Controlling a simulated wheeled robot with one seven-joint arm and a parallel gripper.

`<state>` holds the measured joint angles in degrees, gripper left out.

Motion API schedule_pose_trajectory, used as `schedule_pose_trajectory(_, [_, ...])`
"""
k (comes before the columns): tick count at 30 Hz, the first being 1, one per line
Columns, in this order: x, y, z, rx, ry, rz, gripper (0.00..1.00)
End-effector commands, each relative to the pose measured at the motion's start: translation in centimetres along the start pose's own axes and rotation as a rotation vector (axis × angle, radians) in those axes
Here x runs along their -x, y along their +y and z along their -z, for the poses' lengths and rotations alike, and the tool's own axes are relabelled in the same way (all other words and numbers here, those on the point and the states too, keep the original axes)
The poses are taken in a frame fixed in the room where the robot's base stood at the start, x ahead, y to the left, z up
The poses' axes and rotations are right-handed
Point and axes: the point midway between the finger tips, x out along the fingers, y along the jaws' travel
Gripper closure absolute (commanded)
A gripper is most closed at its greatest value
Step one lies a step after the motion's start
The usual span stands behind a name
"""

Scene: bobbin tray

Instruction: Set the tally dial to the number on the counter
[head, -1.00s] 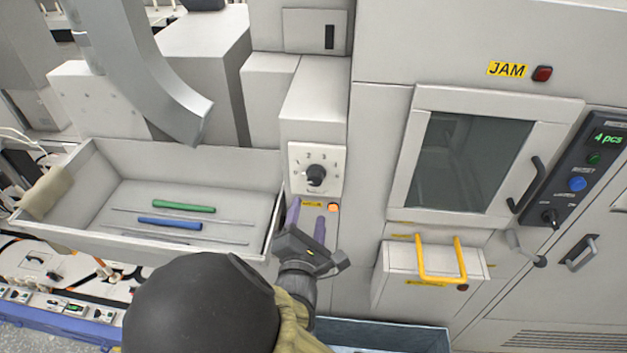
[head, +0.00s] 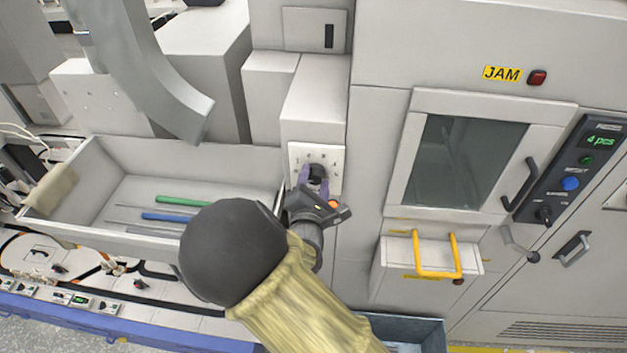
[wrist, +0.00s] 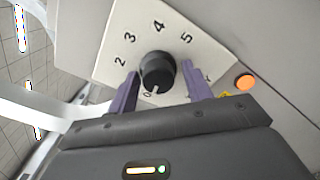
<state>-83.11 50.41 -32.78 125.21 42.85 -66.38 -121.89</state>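The tally dial is a black knob (wrist: 157,73) on a white square plate (wrist: 115,45) with numbers around it; 2, 3, 4 and 5 are readable in the wrist view. The knob's white mark points down in that view, toward the 0. The counter (head: 604,140) on the right-hand panel reads "4 pcs" in green. My gripper (wrist: 160,95) is open, its two purple fingers on either side of the knob, with gaps visible. In the head view my gripper (head: 314,183) partly covers the knob and the plate.
An orange lamp (wrist: 245,81) sits beside the dial plate, close to the right finger. A tray (head: 75,232) with green and blue tools stands left of the dial. A box with a yellow handle (head: 437,272) is at right, below a windowed door (head: 412,150).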

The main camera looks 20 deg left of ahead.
Motion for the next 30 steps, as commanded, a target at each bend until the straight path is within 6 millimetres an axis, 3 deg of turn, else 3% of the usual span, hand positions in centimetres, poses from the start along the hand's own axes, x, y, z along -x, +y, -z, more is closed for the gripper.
schedule_pose_trajectory(1, [0.04, 0.05, 0.04, 0.0, 0.001, -0.001, 0.61])
schedule_pose_trajectory(6, [0.14, 0.16, 0.18, 0.0, 0.003, -0.003, 0.9])
schedule_pose_trajectory(20, [0.21, 0.07, 0.37, -0.069, 0.007, -0.001, 0.9])
schedule_pose_trajectory(30, [0.2, -0.06, 0.49, -0.295, 0.008, 0.001, 0.9])
